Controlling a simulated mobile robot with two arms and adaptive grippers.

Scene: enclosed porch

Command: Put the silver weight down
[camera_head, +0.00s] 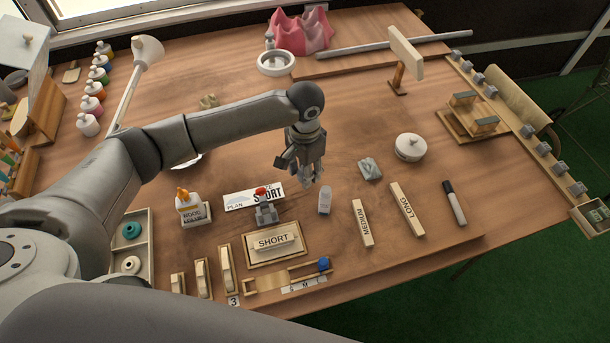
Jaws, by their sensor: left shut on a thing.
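My left gripper (302,168) hangs above the middle of the wooden table, with its fingers pointing down. It is shut on a small silver-grey thing, taken to be the silver weight (308,175). Its colour blends with the fingers, so its outline is hard to make out. A light grey block (324,200) is just below and to the right in the picture. I cannot tell a clear gap between the gripper and the tabletop. My right gripper is not in view.
A SHORT block (273,242) sits on a wooden tray (250,258). MEDIUM (362,223) and LONG (407,209) blocks, a marker (454,202), a grey folded piece (370,168) and a round white pot (411,147) lie to the right. Bare wood shows beyond the gripper.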

